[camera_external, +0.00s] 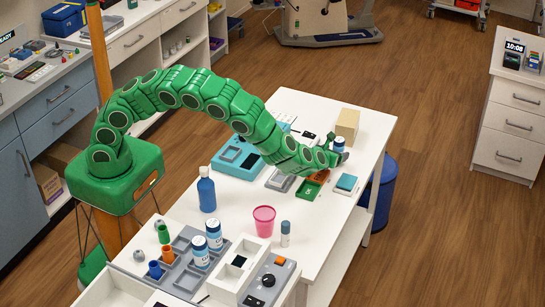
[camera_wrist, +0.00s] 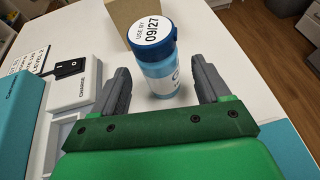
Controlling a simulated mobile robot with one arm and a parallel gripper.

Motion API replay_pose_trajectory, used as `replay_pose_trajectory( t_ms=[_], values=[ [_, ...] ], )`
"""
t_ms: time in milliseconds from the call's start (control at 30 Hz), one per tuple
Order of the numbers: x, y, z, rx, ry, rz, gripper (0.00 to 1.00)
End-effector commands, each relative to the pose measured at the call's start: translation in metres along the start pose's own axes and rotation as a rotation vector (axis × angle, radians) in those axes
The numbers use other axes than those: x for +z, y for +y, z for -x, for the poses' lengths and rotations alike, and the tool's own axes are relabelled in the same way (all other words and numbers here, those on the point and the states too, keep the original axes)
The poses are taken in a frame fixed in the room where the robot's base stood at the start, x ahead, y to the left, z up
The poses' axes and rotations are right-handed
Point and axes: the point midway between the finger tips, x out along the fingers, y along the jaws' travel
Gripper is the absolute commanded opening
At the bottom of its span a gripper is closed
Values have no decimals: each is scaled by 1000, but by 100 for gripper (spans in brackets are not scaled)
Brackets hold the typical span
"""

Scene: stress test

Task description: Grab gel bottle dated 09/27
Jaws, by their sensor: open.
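The gel bottle (camera_wrist: 164,82) stands upright in the wrist view, light blue with a darker blue cap. Its white cap label reads USE BY 09/27. My gripper (camera_wrist: 162,70) is open, with one grey finger on each side of the bottle. A gap shows between the bottle and each finger. In the external view the same bottle (camera_external: 339,143) shows at the tip of my green arm, near the table's right side; my gripper (camera_external: 335,157) partly hides it. Two similar blue-capped bottles (camera_external: 213,232) (camera_external: 200,250) stand in the grey tray at the front.
A tan block (camera_external: 347,123) stands close behind the bottle. A white switch box (camera_wrist: 72,84) and a teal case (camera_wrist: 18,108) lie left of my gripper. A pink cup (camera_external: 264,221) and a tall blue bottle (camera_external: 206,190) stand nearer on the white table (camera_external: 325,228).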

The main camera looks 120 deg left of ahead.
Motion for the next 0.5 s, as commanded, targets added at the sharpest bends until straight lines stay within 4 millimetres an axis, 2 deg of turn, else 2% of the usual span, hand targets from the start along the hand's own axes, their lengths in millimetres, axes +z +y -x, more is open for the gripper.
replay_pose_trajectory(
  t_ms=[167, 500],
  values=[
    [-2, 0, -9, 0, 1, -1, 76],
    [-6, 0, -47, 0, 1, 0, 76]
  ],
)
